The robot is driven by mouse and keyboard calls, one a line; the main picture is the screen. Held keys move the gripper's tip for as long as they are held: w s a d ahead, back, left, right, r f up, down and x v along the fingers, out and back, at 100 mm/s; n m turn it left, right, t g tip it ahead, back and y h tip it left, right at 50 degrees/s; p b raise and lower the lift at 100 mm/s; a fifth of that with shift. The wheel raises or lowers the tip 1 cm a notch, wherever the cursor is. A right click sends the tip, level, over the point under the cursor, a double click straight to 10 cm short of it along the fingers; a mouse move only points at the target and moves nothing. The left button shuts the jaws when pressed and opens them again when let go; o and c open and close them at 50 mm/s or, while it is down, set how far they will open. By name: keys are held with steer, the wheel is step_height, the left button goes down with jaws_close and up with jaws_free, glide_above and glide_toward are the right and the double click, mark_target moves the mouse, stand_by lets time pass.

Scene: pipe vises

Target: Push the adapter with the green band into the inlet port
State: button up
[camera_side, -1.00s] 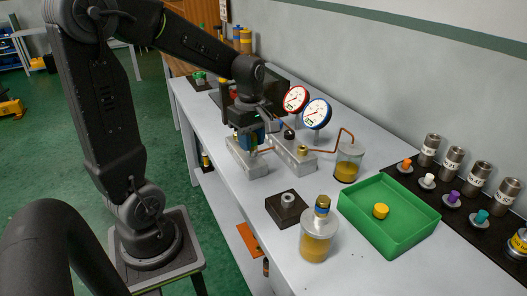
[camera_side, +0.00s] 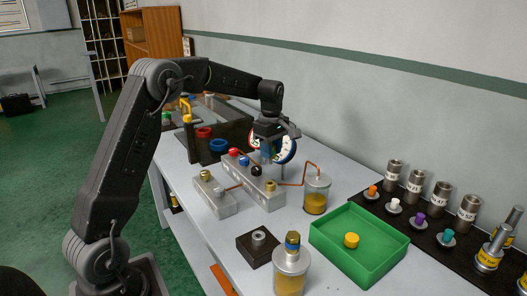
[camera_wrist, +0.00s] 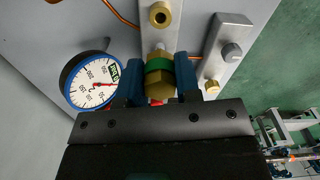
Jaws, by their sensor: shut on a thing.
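My gripper (camera_wrist: 160,88) is shut on the brass adapter with the green band (camera_wrist: 159,66), which sits between the blue fingers in the wrist view. In the side view my gripper (camera_side: 268,152) is above the longer grey block (camera_side: 262,195), and the adapter cannot be made out there. The block carries red, blue and black caps and an open brass port (camera_side: 271,186). That brass port also shows beyond the adapter in the wrist view (camera_wrist: 160,14). I cannot tell which opening is the inlet port, or whether the adapter touches the block.
A blue-rimmed gauge (camera_wrist: 92,80) stands close beside my fingers. A shorter grey block (camera_side: 216,202) lies alongside, with copper tubing nearby. A jar (camera_side: 317,194), a green tray (camera_side: 353,265) with a yellow knob, and a black holder (camera_side: 258,250) stand toward the front.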

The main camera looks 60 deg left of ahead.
steer(key=shift+f, duration=0.1)
steer(key=shift+f, duration=2.8)
steer(key=shift+f, duration=1.6)
steer(key=o, duration=1)
steer(key=shift+o, duration=0.2)
step_height(320, 180, up, 14)
steer(key=shift+f, duration=0.1)
